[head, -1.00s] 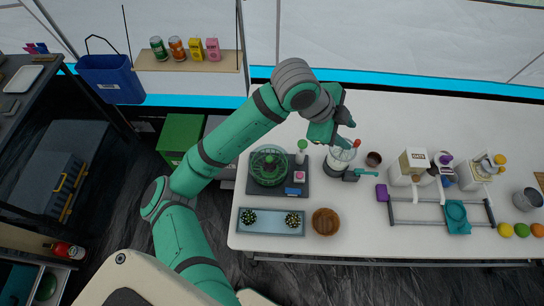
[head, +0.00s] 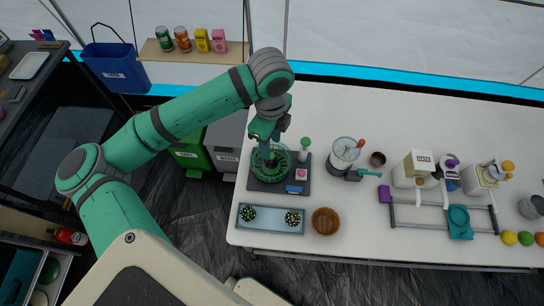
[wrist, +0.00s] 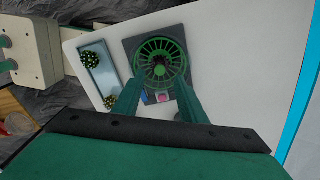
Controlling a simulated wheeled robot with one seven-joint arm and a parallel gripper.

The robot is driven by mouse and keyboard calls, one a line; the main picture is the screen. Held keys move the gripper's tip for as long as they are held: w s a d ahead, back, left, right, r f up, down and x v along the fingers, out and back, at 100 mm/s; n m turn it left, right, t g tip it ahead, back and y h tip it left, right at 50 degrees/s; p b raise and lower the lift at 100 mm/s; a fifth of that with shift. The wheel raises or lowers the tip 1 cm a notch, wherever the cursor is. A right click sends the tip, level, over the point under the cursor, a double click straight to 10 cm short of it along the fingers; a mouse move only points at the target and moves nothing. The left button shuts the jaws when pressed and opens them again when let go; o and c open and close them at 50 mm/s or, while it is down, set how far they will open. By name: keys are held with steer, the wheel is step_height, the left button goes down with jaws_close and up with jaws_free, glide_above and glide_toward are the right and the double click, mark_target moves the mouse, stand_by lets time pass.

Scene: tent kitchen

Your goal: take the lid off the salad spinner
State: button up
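The salad spinner (head: 283,178) is a round green spoked thing on a dark square base at the left end of the white table. In the wrist view its green spoked lid (wrist: 160,47) faces me, with a dark middle and a green ring. My gripper (head: 268,156) points down over the spinner and hides part of its top in the head view. In the wrist view the fingers of my gripper (wrist: 158,95) are apart with nothing between them, and the spinner is beyond the tips. I cannot tell the exact height gap.
A tray (head: 270,228) with two dark speckled plants and a brown bowl (head: 326,222) lie in front of the spinner. A green-topped bottle (head: 304,150) and a clear blender-like jug (head: 344,151) stand to its right. The table's back middle is clear.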

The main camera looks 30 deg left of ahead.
steer(key=shift+w+f, duration=0.1)
steer(key=shift+f, duration=0.15)
steer(key=f, duration=0.4)
steer(key=shift+s, duration=0.2)
steer(key=shift+w+f, duration=0.1)
steer(key=shift+f, duration=0.45)
jaws_close()
